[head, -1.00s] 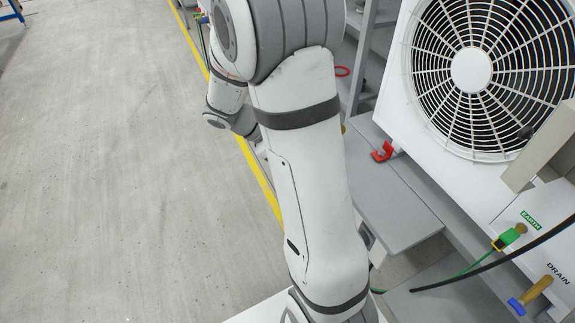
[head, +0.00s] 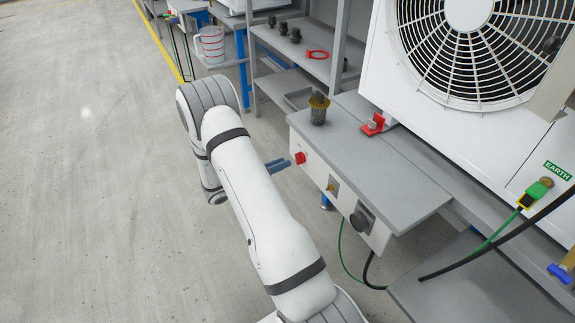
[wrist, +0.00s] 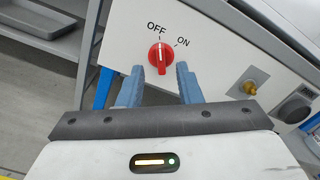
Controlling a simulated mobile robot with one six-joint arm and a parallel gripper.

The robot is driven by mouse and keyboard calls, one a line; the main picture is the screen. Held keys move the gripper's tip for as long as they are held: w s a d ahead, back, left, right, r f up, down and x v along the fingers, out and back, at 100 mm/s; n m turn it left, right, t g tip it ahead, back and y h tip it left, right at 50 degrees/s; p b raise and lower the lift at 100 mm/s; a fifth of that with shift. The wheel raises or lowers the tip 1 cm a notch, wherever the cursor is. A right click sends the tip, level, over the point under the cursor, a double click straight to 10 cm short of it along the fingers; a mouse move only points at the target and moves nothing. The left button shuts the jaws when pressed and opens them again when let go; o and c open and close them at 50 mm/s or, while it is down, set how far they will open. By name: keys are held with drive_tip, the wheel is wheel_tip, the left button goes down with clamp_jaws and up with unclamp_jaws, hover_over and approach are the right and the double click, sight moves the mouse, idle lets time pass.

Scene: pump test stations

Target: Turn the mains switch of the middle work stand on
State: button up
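The mains switch is a red rotary knob (head: 300,158) on the white front panel (head: 319,173) of the grey-topped work stand (head: 395,180). In the wrist view the knob (wrist: 160,57) sits below the printed words OFF and ON. Its white mark points up, towards OFF. My gripper (wrist: 160,67) is open, its two blue fingers on either side of the knob's lower part in the picture. Whether they touch the knob I cannot tell. In the head view my gripper (head: 286,163) is just left of the knob, partly hidden by my arm.
A brass fitting (wrist: 249,87) and a dark round socket (head: 362,217) are on the same panel. A strainer (head: 319,108) and a red clamp (head: 374,124) are on the stand top. A fan unit (head: 470,60) is behind. Green and black cables hang nearby. Open floor lies left.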

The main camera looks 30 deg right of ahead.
sight(299, 159)
drive_tip(key=shift+s+d+b, duration=0.15)
drive_tip(key=shift+d+b, duration=0.3)
drive_tip(key=shift+d, duration=1.7)
drive_tip(key=shift+c, duration=0.3)
